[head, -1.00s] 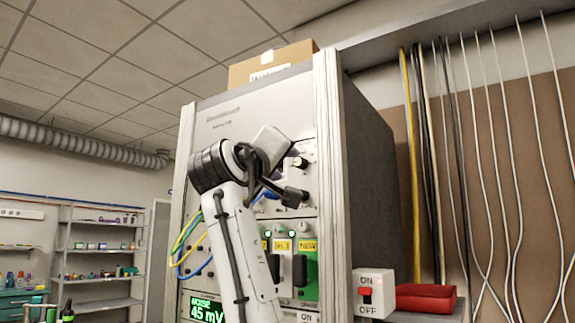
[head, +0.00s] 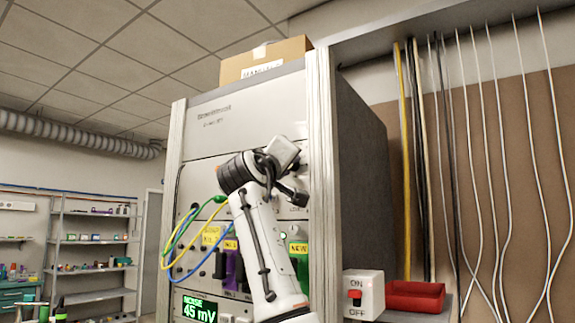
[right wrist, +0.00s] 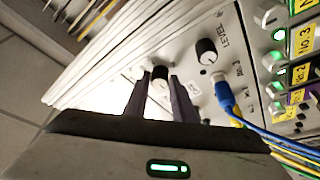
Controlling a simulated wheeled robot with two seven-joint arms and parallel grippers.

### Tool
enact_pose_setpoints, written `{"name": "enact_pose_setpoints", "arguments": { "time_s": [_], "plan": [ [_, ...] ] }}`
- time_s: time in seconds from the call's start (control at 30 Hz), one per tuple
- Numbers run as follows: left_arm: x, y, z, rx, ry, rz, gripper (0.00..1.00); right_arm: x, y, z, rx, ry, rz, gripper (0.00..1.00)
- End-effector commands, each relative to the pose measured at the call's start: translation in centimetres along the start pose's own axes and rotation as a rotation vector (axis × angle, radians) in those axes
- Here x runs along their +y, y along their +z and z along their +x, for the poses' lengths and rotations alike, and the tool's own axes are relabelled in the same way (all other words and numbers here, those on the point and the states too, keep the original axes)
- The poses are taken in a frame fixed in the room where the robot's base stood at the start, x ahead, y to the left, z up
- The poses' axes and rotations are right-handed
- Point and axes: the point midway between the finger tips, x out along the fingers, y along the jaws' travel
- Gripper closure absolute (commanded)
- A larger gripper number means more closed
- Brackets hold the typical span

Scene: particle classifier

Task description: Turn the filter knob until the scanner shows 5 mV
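The scanner display (head: 200,310) on the cabinet front reads NOISE 45 mV. In the right wrist view, my right gripper (right wrist: 159,80) points at the panel with its two dark fingers apart. A black knob with a pale face (right wrist: 160,75) shows between the fingertips, with slim gaps at its sides; contact is not visible. A second black knob (right wrist: 206,50), beside the word LEVEL, stands clear of the fingers. I cannot read a label on the knob between the fingers. In the head view, my right gripper (head: 296,182) is at the upper panel and its arm hides part of it. My left gripper is not in view.
A blue plug (right wrist: 224,92) with cables sits near the knobs. Numbered modules (right wrist: 296,45) with green lights lie beside them. Yellow, green and blue cables (head: 183,240) loop off the cabinet front. An ON/OFF switch box (head: 363,294) and red tray (head: 415,296) stand right of the cabinet.

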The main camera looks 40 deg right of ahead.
Motion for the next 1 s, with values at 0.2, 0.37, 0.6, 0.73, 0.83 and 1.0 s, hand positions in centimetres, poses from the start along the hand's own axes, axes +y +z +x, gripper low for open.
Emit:
{"name": "enact_pose_setpoints", "arguments": {
  "time_s": [0.2,0.37,0.6,0.73,0.83,1.0],
  "plan": [
    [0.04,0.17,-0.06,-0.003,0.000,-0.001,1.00,0.00,-0.01,-0.02,0.000,0.000,0.000,1.00],
    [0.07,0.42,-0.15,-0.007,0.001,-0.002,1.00,-0.04,-0.01,-0.03,0.000,0.007,0.014,1.00],
    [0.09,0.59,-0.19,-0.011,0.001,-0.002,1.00,-0.10,-0.05,-0.03,0.000,0.048,0.113,1.00],
    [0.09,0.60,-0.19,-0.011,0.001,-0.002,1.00,-0.18,-0.08,-0.02,-0.001,0.085,0.204,1.00],
    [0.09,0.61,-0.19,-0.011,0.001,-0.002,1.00,-0.20,-0.07,-0.01,-0.002,0.118,0.283,1.00],
    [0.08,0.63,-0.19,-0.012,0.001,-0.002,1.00,-0.17,-0.12,0.00,-0.003,0.173,0.416,1.00]
  ]
}}
